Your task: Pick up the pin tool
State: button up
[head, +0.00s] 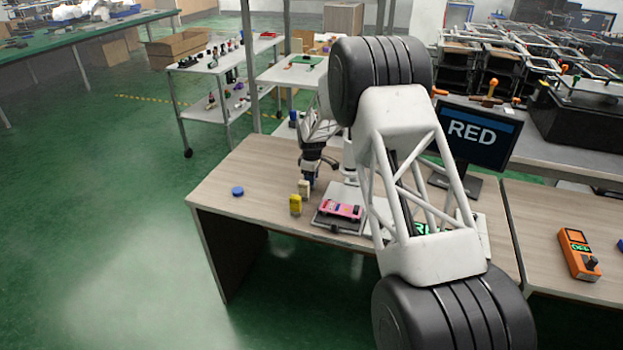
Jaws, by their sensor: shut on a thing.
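My gripper (309,181) points down over the left part of the wooden desk (250,168), low near its top. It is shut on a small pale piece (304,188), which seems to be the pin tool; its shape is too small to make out. Whether the piece touches the desk I cannot tell. A small yellow block (295,204) stands upright just in front of the gripper, slightly to the left.
A pink object (342,210) lies on a grey fixture (325,222) right of the gripper. A blue disc (238,191) lies at left, with clear desk around it. A monitor (478,136) reading RED stands behind. My arm hides the desk's right part. An orange device (577,252) lies on the right table.

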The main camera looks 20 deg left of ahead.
notch_tip(320, 180, up, 28)
jog(key=shift+f, duration=0.2)
dwell(0.4)
dwell(0.6)
send_over(325, 204)
notch_tip(325, 204, down, 17)
jog(key=shift+f, duration=0.15)
jog(key=shift+f, duration=0.15)
jog(key=shift+f, duration=2.85)
jog(key=shift+f, duration=0.5)
dwell(0.3)
